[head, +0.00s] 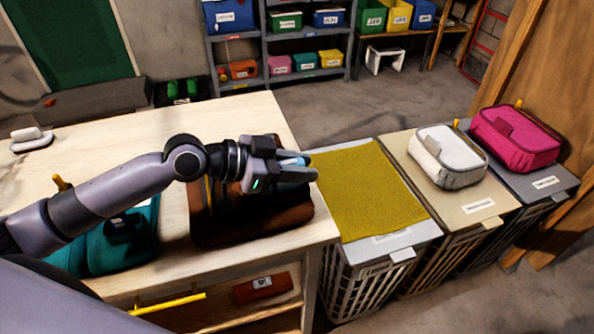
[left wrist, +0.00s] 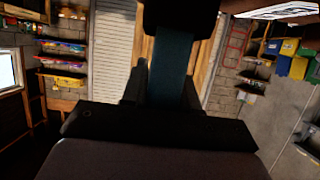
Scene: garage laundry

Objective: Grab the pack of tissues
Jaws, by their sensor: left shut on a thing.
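My left gripper (head: 297,169) reaches in from the left above the brown bag on the table. Its fingers are shut on a small light-blue and white thing (head: 292,160), which looks like the pack of tissues; the fingers hide most of it. In the left wrist view a dark blue-teal strip of it (left wrist: 174,70) shows between dark parts of my gripper. The brown bag (head: 275,222) lies on the table under the gripper, partly hidden by it. I cannot tell how far the pack is above the bag. My right gripper is not in view.
The wooden table (head: 60,170) also holds a teal bag (head: 125,240) and a white object (head: 30,138). To the right stand hampers with a mustard towel (head: 365,185), a white bag (head: 448,156) and a pink bag (head: 517,136). Shelves with bins (head: 305,50) stand behind.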

